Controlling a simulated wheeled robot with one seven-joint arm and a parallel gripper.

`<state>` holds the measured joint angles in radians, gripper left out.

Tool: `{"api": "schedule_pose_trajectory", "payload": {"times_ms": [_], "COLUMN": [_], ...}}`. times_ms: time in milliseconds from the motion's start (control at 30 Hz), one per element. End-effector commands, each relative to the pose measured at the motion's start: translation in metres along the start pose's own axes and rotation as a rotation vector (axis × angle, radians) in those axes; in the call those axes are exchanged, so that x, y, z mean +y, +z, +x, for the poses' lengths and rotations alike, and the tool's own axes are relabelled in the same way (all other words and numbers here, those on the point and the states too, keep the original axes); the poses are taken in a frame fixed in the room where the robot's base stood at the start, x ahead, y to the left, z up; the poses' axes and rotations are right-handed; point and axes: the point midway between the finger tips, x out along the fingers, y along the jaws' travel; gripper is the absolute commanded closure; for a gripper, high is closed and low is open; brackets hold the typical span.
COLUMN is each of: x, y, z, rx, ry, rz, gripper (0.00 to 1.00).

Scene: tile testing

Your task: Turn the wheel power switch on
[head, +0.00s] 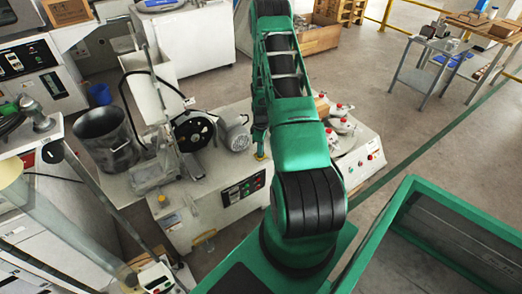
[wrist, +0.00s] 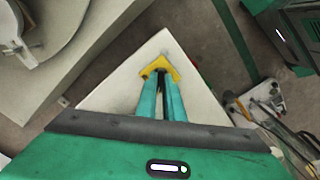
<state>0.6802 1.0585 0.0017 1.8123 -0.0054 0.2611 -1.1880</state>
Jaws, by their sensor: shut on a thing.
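The wheel machine has a black wheel (head: 193,130) on top of a pale cabinet. A dark control panel (head: 243,188) with small red and green buttons is on its front face; which one is the wheel power switch is too small to tell. In the head view my gripper (head: 261,154) shows a yellow tip pointing down beside the machine's right end, apart from the panel, partly hidden by my green arm. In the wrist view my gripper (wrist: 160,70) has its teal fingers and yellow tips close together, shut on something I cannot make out. A pale corner lies behind them.
A second pale machine (head: 362,160) with red-topped parts stands right of the wheel machine. A metal pot (head: 105,138) stands at its left. A metal table (head: 428,72) is at the back right. Open floor (head: 370,85) lies between.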

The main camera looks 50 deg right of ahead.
Motion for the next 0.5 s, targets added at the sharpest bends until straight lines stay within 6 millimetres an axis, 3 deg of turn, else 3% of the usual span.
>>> {"api": "schedule_pose_trajectory", "payload": {"times_ms": [500], "x": [0.0014], "y": [0.0002], "z": [-0.0012], "rx": [0.002], "ry": [0.002], "rz": [0.391], "gripper": [1.00]}}
